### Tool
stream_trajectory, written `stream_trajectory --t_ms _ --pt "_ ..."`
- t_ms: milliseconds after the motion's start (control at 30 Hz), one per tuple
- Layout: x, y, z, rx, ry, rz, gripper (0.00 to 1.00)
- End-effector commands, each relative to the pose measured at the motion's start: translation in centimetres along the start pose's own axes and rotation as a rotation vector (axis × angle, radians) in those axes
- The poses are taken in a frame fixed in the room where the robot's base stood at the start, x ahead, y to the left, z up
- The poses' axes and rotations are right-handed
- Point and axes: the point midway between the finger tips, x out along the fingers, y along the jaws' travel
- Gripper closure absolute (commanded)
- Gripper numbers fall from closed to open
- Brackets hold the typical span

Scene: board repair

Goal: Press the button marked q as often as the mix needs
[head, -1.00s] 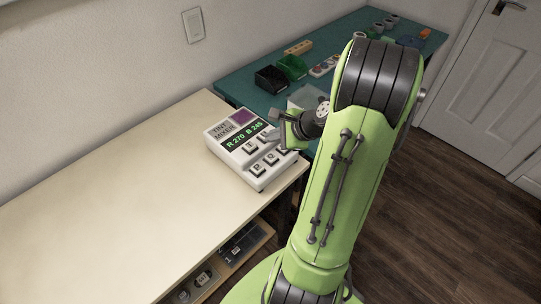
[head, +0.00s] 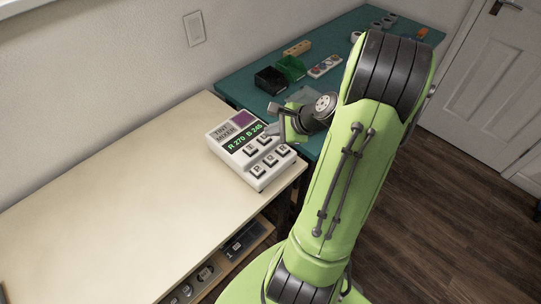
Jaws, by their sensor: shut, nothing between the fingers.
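The white tint mixer (head: 225,152) stands at the right end of the pale table, with a purple swatch and a green display (head: 243,137) that seems to read R:270 B:245. Its front row holds light buttons; the letters are small and look like P (head: 257,171), Q (head: 271,160) and R (head: 284,150). Another row lies behind, partly covered by my gripper. My gripper (head: 273,129) is shut and empty, over the mixer's back right part, beyond the front row. I cannot tell whether it touches the mixer.
The pale table (head: 110,200) is clear left of the mixer. A teal bench (head: 235,87) behind carries a black bin (head: 270,79), a green bin (head: 292,67) and small parts. A shelf (head: 225,262) under the table holds small items.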

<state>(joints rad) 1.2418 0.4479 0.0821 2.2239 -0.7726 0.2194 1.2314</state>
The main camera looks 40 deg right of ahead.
Motion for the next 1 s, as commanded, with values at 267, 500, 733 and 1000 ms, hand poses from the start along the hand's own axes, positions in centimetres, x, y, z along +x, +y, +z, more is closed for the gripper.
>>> stream_trajectory --t_ms 267,500,733,1000 --pt "1.2 0.9 -0.9 0.000 0.000 0.000 1.00" --pt "3.8 2.8 -2.8 0.000 0.000 0.000 1.00" --pt "5.9 4.3 -4.2 0.000 -0.001 0.001 1.00" --pt "6.2 4.5 -4.5 -0.001 -0.001 0.000 1.00"
